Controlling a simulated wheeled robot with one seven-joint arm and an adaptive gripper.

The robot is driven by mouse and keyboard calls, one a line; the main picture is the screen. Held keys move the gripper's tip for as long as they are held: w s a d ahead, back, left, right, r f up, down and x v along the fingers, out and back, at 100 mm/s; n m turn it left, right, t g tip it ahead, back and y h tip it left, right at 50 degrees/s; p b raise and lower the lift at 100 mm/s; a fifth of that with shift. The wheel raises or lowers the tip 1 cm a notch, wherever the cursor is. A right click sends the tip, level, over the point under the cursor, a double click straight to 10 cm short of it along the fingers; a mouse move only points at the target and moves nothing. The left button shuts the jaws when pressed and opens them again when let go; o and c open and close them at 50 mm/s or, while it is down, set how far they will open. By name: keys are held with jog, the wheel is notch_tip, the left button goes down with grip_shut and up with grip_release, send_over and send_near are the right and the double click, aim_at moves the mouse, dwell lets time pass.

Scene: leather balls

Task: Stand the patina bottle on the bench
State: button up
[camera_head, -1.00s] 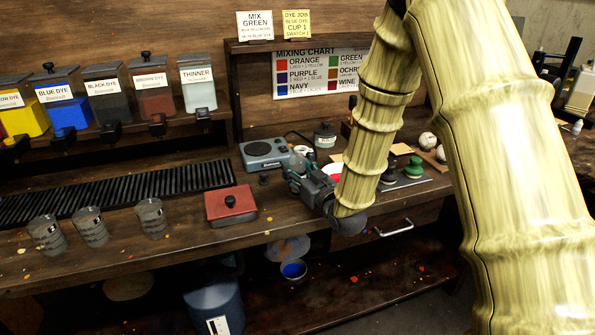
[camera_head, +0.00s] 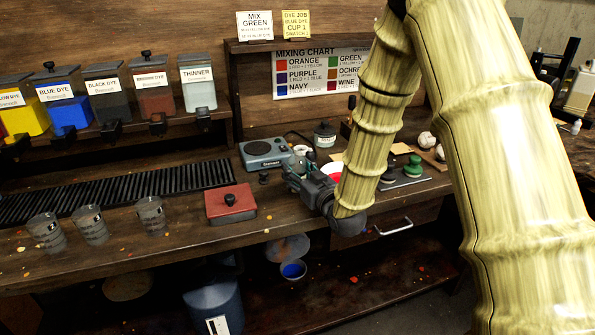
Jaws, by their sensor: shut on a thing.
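My gripper (camera_head: 298,172) is low over the bench (camera_head: 180,232), right of the red lidded box and in front of the grey scale. It is shut on a small greenish thing (camera_head: 311,157), which I take to be the patina bottle. Only a sliver of it shows behind the jaws. The rest is hidden by my gripper, so I cannot tell whether it is upright or touches the bench.
A red lidded box (camera_head: 231,203) is left of my gripper. A grey scale (camera_head: 265,153), a dark lidded jar (camera_head: 325,135) and a red-and-white dish (camera_head: 333,171) are close by. Several clear cups (camera_head: 151,215) stand left. Bench top is clear near the red box.

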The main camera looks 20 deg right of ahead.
jog(key=shift+s+a+f, duration=0.1)
jog(key=shift+s+f, duration=0.1)
jog(key=shift+f, duration=0.3)
jog(key=shift+s+f, duration=0.15)
jog(key=shift+f, duration=0.35)
jog(key=o, duration=1.2)
jog(key=shift+s+f, duration=0.1)
jog(key=shift+s, duration=0.4)
jog(key=v, duration=0.3)
jog(key=r+v, duration=0.1)
jog(key=v, duration=0.3)
jog(key=r+v, duration=0.1)
jog(key=v, duration=0.2)
jog(key=shift+s+d, duration=0.2)
jog(key=shift+d, duration=0.1)
